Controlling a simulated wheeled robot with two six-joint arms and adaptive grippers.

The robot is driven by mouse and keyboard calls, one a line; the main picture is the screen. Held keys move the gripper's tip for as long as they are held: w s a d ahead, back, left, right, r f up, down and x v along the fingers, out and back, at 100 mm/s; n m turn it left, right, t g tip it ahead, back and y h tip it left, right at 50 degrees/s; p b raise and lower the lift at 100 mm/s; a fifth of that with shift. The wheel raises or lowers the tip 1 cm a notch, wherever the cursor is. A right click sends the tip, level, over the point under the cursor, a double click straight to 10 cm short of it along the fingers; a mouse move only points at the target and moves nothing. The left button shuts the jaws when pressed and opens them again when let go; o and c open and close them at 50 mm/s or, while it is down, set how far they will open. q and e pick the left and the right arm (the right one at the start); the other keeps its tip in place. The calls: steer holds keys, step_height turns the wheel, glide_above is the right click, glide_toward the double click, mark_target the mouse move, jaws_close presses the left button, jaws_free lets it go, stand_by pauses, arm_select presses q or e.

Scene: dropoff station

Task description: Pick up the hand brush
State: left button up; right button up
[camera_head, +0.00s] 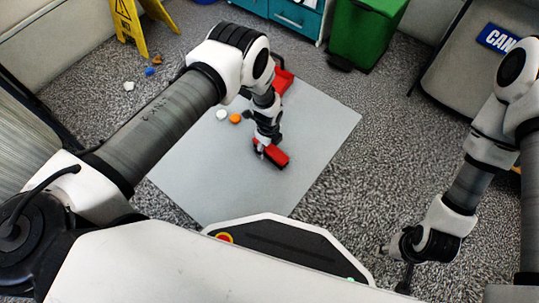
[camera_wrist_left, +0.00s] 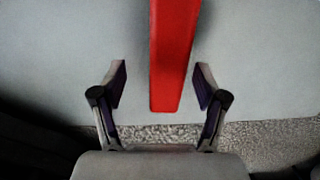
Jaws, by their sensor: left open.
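The hand brush (camera_head: 276,154) is red with a dark edge and lies on the light grey mat (camera_head: 325,120). My left gripper (camera_head: 262,148) is right above it and partly hides it. In the left wrist view, a long red part of the brush (camera_wrist_left: 173,60) lies between the two spread fingers of my left gripper (camera_wrist_left: 162,82), with a gap on each side. The brush's far end is cut off by the top of that view. My right gripper (camera_head: 400,268) hangs over the carpet at the lower right; whether its fingers are apart is unclear.
Another red object (camera_head: 284,80) lies at the mat's far edge, partly behind my left arm. A white piece (camera_head: 222,115) and an orange piece (camera_head: 235,118) lie on the mat. A green bin (camera_head: 364,35), a teal cabinet (camera_head: 295,15) and a yellow sign (camera_head: 127,25) stand behind.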

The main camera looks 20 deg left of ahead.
mark_target(270, 148)
arm_select(q)
steer(key=f+b, duration=0.2)
steer(key=f, duration=0.1)
steer(key=f+b, duration=0.1)
steer(key=shift+w+f, duration=0.25)
steer(key=shift+f, duration=0.15)
steer(key=shift+w+r, duration=0.1)
steer(key=shift+r, duration=0.05)
steer(key=shift+c, duration=0.7)
steer(key=shift+d, duration=0.1)
steer(key=c, duration=1.2)
step_height(270, 148, up, 10)
steer(key=p, duration=0.6)
steer(key=shift+r+p, duration=0.1)
steer(key=shift+p, duration=0.2)
